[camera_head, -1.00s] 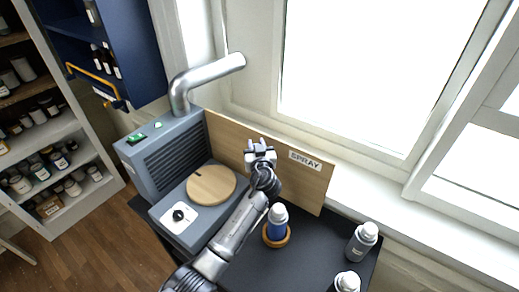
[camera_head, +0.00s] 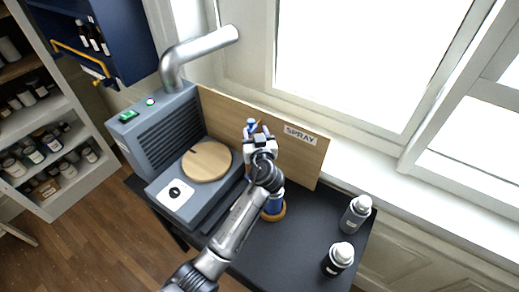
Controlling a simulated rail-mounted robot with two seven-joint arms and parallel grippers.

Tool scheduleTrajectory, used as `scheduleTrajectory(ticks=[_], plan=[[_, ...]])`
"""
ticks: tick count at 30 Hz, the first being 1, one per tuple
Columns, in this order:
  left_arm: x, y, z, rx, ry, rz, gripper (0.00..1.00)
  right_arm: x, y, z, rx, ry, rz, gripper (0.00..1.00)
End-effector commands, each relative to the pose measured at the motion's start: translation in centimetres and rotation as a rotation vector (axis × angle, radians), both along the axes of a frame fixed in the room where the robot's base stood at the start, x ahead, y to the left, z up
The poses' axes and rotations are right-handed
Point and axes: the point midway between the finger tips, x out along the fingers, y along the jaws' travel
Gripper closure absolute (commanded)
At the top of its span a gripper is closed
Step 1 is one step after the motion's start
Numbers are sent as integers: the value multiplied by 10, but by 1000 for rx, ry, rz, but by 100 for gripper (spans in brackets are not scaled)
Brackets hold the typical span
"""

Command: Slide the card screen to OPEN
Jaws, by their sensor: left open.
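The card screen (camera_head: 300,157) is an upright tan panel with a SPRAY label (camera_head: 300,135), standing along the back of the bench between the grey machine and the window wall. My left gripper (camera_head: 258,130) is open, its fingers pointing at the screen and overlapping its middle, left of the label. Small blue parts show at the fingers; I cannot tell what they are. I cannot tell whether the fingers touch the screen. The gripper hides part of the panel. My right gripper is out of view.
A grey machine (camera_head: 160,140) with a round wooden disc (camera_head: 206,161) stands left. A blue bottle (camera_head: 274,204) in a wooden ring (camera_head: 273,217) is partly behind my arm. A grey bottle (camera_head: 356,213) and a dark bottle (camera_head: 338,260) stand right. The black bench (camera_head: 290,250) is clear between.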

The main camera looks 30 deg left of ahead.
Motion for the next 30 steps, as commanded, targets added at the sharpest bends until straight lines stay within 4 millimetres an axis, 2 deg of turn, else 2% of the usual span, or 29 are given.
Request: scheduleTrajectory(ticks=[6, 12, 18, 30], plan=[[-32, -25, -2, -1, 0, -1, 49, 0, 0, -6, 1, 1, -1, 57], [-49, -39, -1, -1, 1, -2, 49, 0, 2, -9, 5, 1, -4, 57], [-56, -44, 0, 1, 1, 0, 49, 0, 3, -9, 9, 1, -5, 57], [-57, -44, 0, 1, 1, 0, 49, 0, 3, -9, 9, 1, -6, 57]])
